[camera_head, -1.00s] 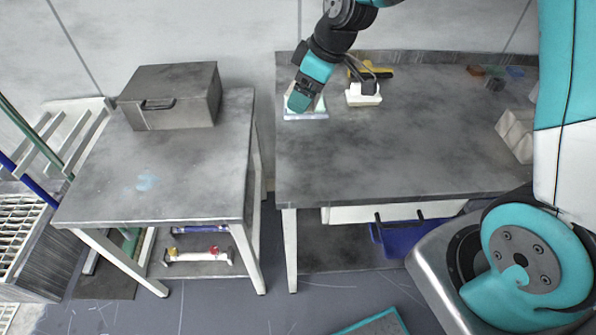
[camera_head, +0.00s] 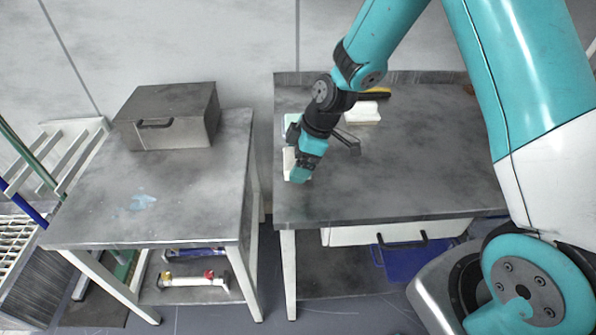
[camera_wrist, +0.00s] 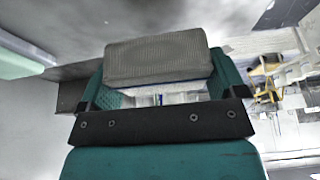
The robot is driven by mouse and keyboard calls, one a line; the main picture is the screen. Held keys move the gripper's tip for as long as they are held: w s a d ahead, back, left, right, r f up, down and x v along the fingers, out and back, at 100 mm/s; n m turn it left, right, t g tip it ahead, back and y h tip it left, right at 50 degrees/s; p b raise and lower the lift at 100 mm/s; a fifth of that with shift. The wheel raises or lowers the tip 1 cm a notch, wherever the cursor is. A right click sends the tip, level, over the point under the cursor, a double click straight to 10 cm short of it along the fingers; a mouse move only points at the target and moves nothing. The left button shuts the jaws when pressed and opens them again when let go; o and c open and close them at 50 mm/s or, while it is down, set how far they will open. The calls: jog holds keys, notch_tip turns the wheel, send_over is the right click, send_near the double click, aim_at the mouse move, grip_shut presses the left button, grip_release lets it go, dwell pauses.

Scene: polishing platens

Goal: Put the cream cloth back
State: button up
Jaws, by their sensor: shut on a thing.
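My gripper (camera_head: 299,166) is low over the left part of the right-hand bench (camera_head: 400,190). In the wrist view its teal fingers (camera_wrist: 162,82) are shut on a block-like folded cloth (camera_wrist: 158,56) with a woven, grey-beige face; I take it for the cream cloth. In the head view a pale edge of the cloth (camera_head: 288,162) shows to the left of the fingers. I cannot tell whether it touches the bench. A pale, flat tray-like item (camera_head: 289,128) lies behind the gripper, partly hidden by my arm.
A white block (camera_head: 363,112) and a yellow-and-black tool (camera_head: 376,93) lie at the back of the bench. A grey lidded box (camera_head: 170,115) stands on the left table (camera_head: 170,195). A blue bin (camera_head: 405,262) is under the bench. The bench's front middle is clear.

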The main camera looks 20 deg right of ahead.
jog(key=shift+f, duration=1.95)
jog(key=shift+f, duration=0.2)
jog(key=o, duration=0.6)
jog(key=v, duration=1.3)
jog(key=s+a+r+m, duration=0.2)
jog(key=s+a+r, duration=0.1)
jog(key=s, duration=0.4)
jog(key=s+a+r+m+g, duration=0.1)
jog(key=s+a+r+m, duration=0.2)
jog(key=s+r, duration=0.2)
jog(key=s+a+r+m, duration=0.2)
jog(key=s+r, duration=0.3)
jog(key=s, duration=0.6)
jog(key=shift+a, duration=0.55)
jog(key=shift+s, duration=0.15)
